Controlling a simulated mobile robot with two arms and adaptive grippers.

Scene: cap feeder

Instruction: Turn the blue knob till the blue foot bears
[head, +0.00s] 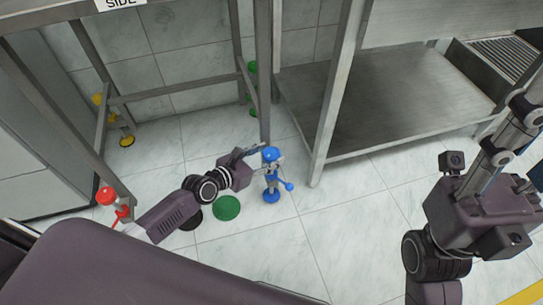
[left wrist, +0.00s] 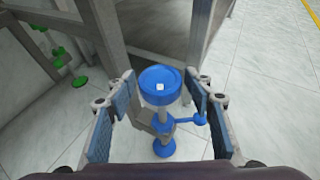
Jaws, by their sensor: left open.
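The blue knob (head: 271,153) is a round cap on top of an upright blue and grey leg fitting. In the left wrist view the knob (left wrist: 160,85) has a small white square on top. The blue foot (head: 271,198) is a disc at the floor below it; it also shows in the left wrist view (left wrist: 164,148). I cannot tell whether it presses on the floor. A blue side lever (head: 288,186) sticks out to the right. My left gripper (head: 258,150) is open at the knob, its fingers on either side in the left wrist view. My right gripper (head: 508,135) is at the right, its opening unclear.
A red fitting (head: 106,196), yellow fitting (head: 126,141) and green fitting (head: 251,82) stand at other frame legs. A green disc (head: 227,208) lies on the floor. A metal shelf (head: 385,110) and its post flank the blue fitting.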

